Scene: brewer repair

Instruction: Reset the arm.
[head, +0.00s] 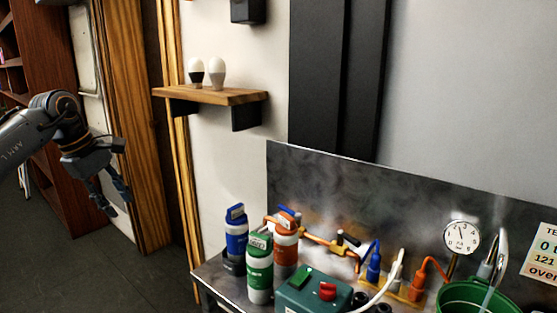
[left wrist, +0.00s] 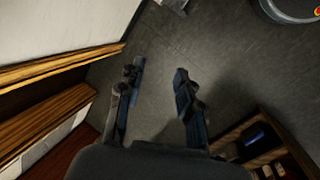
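My left gripper (head: 118,199) hangs in the air at the left of the head view, left of the bench and in front of the wooden door frame. Its fingers point down and are apart, with nothing between them. In the left wrist view the two fingers (left wrist: 158,90) also stand apart over bare dark floor. My right gripper is in neither view.
A metal bench (head: 212,276) at lower right holds blue, green and orange bottles, a teal box (head: 305,296), a gauge (head: 461,237) and a green bucket (head: 465,299). A wall shelf (head: 210,95) holds two bulbs. A bookcase (head: 58,130) stands left. Floor (head: 150,275) between is clear.

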